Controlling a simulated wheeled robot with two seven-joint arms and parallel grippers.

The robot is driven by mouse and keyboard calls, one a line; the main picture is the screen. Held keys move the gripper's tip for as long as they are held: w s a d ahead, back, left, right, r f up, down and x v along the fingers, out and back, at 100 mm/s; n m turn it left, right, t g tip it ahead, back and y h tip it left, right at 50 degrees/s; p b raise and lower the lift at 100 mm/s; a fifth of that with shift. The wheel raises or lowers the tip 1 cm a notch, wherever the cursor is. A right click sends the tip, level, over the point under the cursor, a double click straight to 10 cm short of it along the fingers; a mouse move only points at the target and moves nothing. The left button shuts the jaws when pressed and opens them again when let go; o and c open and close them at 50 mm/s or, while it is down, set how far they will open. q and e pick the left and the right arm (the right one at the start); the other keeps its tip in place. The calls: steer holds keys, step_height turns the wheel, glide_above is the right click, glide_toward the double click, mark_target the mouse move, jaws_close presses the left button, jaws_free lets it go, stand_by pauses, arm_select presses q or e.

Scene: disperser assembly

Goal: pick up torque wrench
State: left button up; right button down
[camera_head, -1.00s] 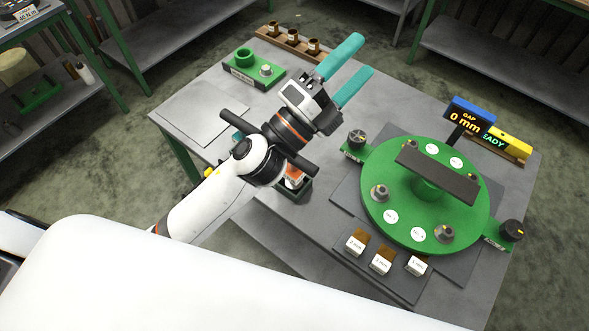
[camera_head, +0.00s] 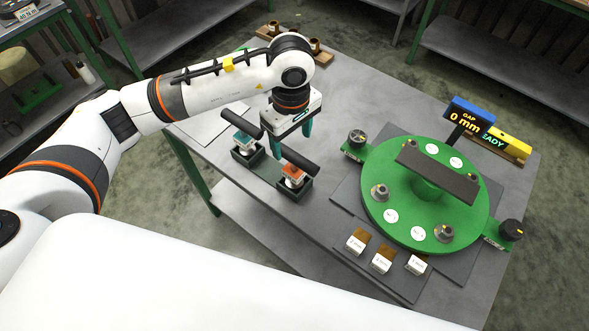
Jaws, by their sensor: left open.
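Two black-handled tools, which look like torque wrenches, sit tilted in dark green holders at the table's left front. One has a teal body (camera_head: 243,138) and the other an orange body (camera_head: 293,172). No readable label tells them apart. My left gripper (camera_head: 291,142) points down just behind and above them, its teal fingers apart and nothing visible between them. The nearer finger is close to the two handles; I cannot tell whether it touches. My right gripper is out of view.
A round green fixture (camera_head: 402,224) with a dark bar on top stands at the right. A blue display (camera_head: 469,113) reads 0 mm beside a yellow box (camera_head: 511,146). Several small labelled blocks (camera_head: 381,262) lie in front.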

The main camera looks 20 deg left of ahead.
mark_target(293, 157)
arm_select(q)
step_height(293, 157, down, 6)
steer(key=shift+r+p, duration=0.1)
steer(key=shift+p, duration=0.95)
steer(key=shift+f+p, duration=0.25)
steer(key=shift+p, duration=0.05)
steer(key=f, duration=0.1)
steer(key=f+p, duration=0.1)
steer(key=f, duration=0.1)
steer(key=f+p, duration=0.1)
steer(key=shift+w+d+f, duration=0.15)
steer(key=shift+w+d, duration=0.05)
steer(key=shift+w, duration=0.1)
steer(key=shift+f, duration=0.3)
steer(key=shift+w+r, duration=0.1)
steer(key=c, duration=1.4)
steer(key=shift+r, duration=0.1)
steer(key=shift+c, duration=0.2)
steer(key=shift+w+r, duration=0.1)
steer(key=shift+r, duration=0.3)
step_height(293, 157, up, 8)
steer(key=b, duration=0.3)
steer(key=shift+r, duration=0.5)
